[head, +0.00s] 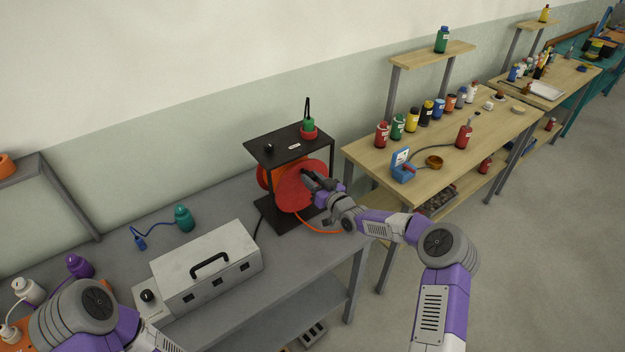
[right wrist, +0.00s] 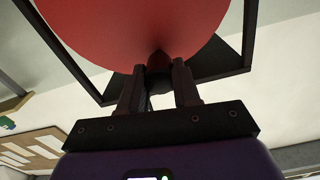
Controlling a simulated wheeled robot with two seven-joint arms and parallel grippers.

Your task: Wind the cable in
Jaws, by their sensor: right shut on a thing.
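A cable reel with red side discs (head: 300,187) stands in a black frame (head: 289,143) on the grey bench. Some orange shows between the discs, and an orange cable (head: 318,228) runs from the reel across the bench top toward its right edge. My right gripper (head: 313,180) is at the front of the near red disc. In the right wrist view its two fingers are shut on a dark knob or crank handle (right wrist: 159,62) in front of the red disc (right wrist: 140,22). The left arm shows at the lower left, but its gripper is out of view.
A grey metal box (head: 205,268) with a black handle sits left of the reel. A green and red item (head: 309,128) tops the frame. A wooden bench (head: 440,150) with several bottles stands to the right.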

